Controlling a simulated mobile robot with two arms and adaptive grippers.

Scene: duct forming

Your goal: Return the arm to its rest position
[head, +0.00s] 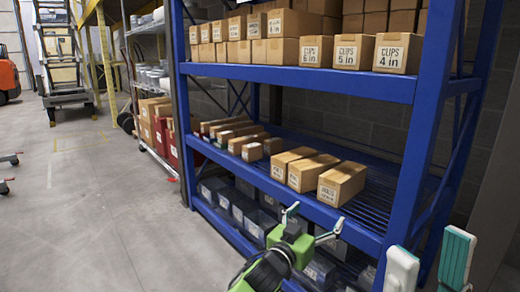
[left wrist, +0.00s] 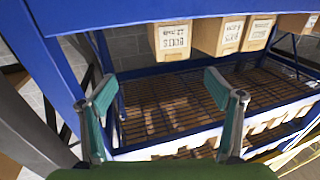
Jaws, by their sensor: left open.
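My left gripper (head: 311,222), on a green and black arm, is in front of the blue rack at lower centre of the head view, just below the middle shelf's front edge. Its fingers are spread with nothing between them. In the left wrist view the open left gripper (left wrist: 165,108) shows teal finger pads with a wire-mesh shelf beyond. My right gripper (head: 428,265) is at the lower right of the head view, by the rack's right post. Its white and teal fingers stand apart with nothing seen between them; its arm is out of frame.
The blue rack (head: 300,76) holds cardboard boxes (head: 341,184) on its middle shelf, close to my left gripper. Clips boxes (head: 398,53) are on the upper shelf and grey bins (head: 245,212) are below. Open concrete floor (head: 110,220) lies to the left.

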